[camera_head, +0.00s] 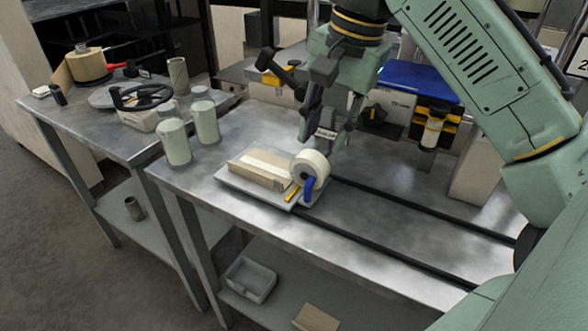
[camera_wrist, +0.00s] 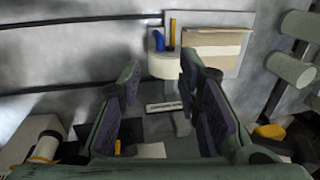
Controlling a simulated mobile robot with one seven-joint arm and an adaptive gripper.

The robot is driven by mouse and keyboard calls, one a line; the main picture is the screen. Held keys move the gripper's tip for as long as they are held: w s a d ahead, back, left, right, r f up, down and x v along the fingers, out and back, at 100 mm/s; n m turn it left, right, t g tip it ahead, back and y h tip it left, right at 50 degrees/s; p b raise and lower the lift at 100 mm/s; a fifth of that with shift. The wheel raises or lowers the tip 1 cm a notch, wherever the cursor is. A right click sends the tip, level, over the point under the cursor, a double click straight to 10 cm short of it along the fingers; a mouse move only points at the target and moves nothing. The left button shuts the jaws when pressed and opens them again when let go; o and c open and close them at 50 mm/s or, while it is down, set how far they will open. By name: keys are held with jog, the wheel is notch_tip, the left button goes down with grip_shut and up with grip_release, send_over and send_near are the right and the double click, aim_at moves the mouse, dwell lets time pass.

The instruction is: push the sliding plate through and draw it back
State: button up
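The sliding plate (camera_head: 232,179) is a flat light-grey sheet at the left end of two dark rails (camera_head: 420,218) on the metal bench. It carries a tan block (camera_head: 262,167), a white tape roll (camera_head: 311,168) with a blue part (camera_head: 308,188), and a yellow strip (camera_head: 292,195). The plate also shows in the wrist view (camera_wrist: 236,66), at top centre. My gripper (camera_head: 320,144) is above the bench, behind the tape roll, with its fingers apart and nothing held. A small labelled strip (camera_wrist: 163,106) shows between the fingers in the wrist view.
Two grey-green cylinders (camera_head: 175,142) stand left of the plate. A side table (camera_head: 75,113) holds a black handwheel (camera_head: 141,97) and a brown roll (camera_head: 87,64). A blue-topped box and yellow-black holder (camera_head: 433,124) stand behind. The bench between the rails is clear to the right.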

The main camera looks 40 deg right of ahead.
aim_at(310, 180)
jog(key=f, duration=0.3)
jog(key=w+f, duration=0.1)
jog(key=f, duration=0.5)
jog(key=shift+w+a+f, duration=0.15)
jog(key=shift+w+a, duration=0.2)
grip_shut()
dwell(0.4)
